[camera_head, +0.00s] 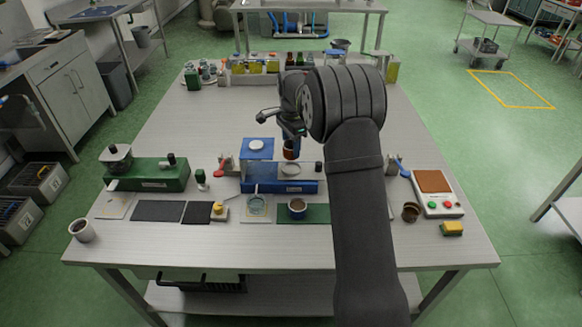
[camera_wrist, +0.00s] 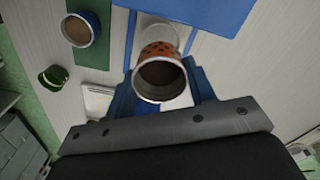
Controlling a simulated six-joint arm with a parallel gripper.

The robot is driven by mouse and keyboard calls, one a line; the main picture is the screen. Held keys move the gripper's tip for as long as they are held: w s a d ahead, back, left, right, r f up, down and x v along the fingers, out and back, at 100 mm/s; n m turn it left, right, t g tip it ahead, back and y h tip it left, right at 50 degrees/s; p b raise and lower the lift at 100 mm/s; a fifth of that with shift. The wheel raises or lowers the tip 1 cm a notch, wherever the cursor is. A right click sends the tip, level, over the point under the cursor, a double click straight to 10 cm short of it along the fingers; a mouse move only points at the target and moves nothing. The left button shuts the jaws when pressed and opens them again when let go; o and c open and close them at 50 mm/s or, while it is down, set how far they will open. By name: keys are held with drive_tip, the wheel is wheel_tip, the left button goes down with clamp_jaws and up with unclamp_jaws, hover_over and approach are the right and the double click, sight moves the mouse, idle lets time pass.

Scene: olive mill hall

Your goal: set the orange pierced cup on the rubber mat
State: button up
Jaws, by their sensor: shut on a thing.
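The orange pierced cup (camera_wrist: 165,49) has a pale rim and a dark inside. It sits between the blue fingers of my gripper (camera_wrist: 161,90), which is shut on it. In the head view my gripper (camera_head: 291,139) holds the cup (camera_head: 290,154) above the blue device in the middle of the table; the arm hides part of this area. Two dark flat patches lie at the table's front left, a wider one (camera_head: 158,211) and a smaller one (camera_head: 197,213). Either could be the rubber mat; I cannot tell which.
The blue device (camera_head: 300,186) stands below the cup. A blue-rimmed cup (camera_head: 297,208) stands on a green mat (camera_head: 318,214). A green machine (camera_head: 150,178) stands behind the dark patches, a yellow-topped item (camera_head: 219,211) beside them. A white mug (camera_head: 82,231) is at the front left corner.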

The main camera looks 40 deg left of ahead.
drive_tip(key=shift+n, duration=0.6)
drive_tip(key=r, duration=0.1)
drive_tip(key=s+r, duration=0.1)
drive_tip(key=a+r, duration=0.1)
drive_tip(key=shift+s+r, duration=0.4)
drive_tip(key=s+a+r+n, duration=0.1)
drive_tip(key=s+a, duration=0.1)
drive_tip(key=s, duration=0.1)
drive_tip(key=s+a+r+n, duration=0.2)
drive_tip(key=s, duration=0.1)
drive_tip(key=s+a+r+n, duration=0.1)
drive_tip(key=s+a, duration=0.1)
drive_tip(key=s, duration=0.1)
drive_tip(key=shift+a+r, duration=0.15)
drive_tip(key=s+a+r+n, duration=0.4)
drive_tip(key=s+a+n, duration=0.1)
drive_tip(key=s, duration=0.5)
drive_tip(key=shift+s+d+f+m, duration=0.2)
drive_tip(key=shift+s+f+m, duration=0.5)
drive_tip(key=shift+s+f, duration=2.1)
drive_tip(key=shift+s+d+f+m, duration=0.15)
drive_tip(key=shift+s+f+m, duration=0.55)
drive_tip(key=shift+f, duration=4.25)
drive_tip(key=shift+s+d+f+m, duration=0.2)
drive_tip(key=shift+s+f+m, duration=1)
drive_tip(key=shift+f, duration=2.7)
drive_tip(key=shift+s+f+n, duration=0.15)
drive_tip(key=shift+s+n, duration=0.3)
drive_tip(key=shift+n, duration=0.05)
drive_tip(key=shift+f, duration=0.2)
